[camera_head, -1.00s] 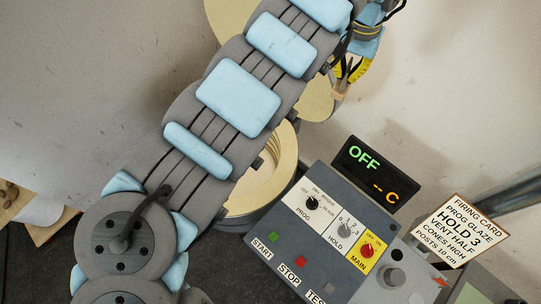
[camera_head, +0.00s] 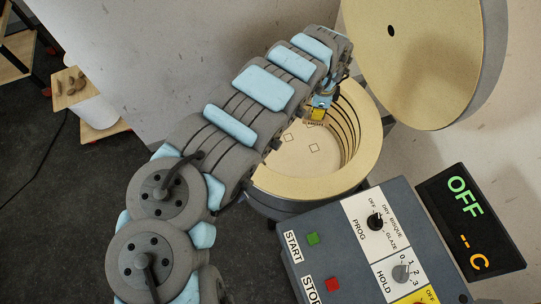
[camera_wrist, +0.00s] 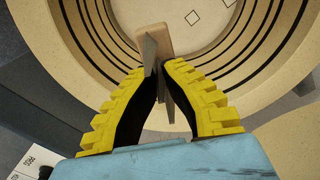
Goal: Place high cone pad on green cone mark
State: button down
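My gripper (camera_wrist: 162,72) has yellow ribbed fingers closed around a cone pad (camera_wrist: 153,38), a small tan block with grey pointed cones. Whether it is the high cone pad cannot be told. In the head view the gripper (camera_head: 318,114) is over the open round kiln (camera_head: 318,180), partly hidden by my arm. The kiln floor (camera_head: 291,152) carries dark square outlines; one outline (camera_wrist: 193,18) shows ahead of the held pad in the wrist view. No green cone mark can be made out.
The kiln's grooved wall (camera_wrist: 247,45) surrounds the floor closely. The raised lid (camera_head: 430,70) stands behind at upper right. A control box (camera_head: 350,240) and an OFF display (camera_head: 468,220) stand in front at right. Shelves (camera_head: 95,125) stand at far left.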

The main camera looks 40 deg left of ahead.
jog(key=shift+s+a+f+m+b, duration=1.25)
jog(key=shift+s+f+b, duration=1.15)
jog(key=shift+f, duration=4)
jog(key=shift+s+a+f+m+b, duration=1.2)
jog(key=shift+s+f+b, duration=1.2)
jog(key=shift+f, duration=4.05)
jog(key=shift+s+a+f+m+b, duration=1.25)
jog(key=shift+s+f+b, duration=1.15)
jog(key=shift+f, duration=4)
jog(key=shift+w+d, duration=0.15)
jog(key=shift+w, duration=0.05)
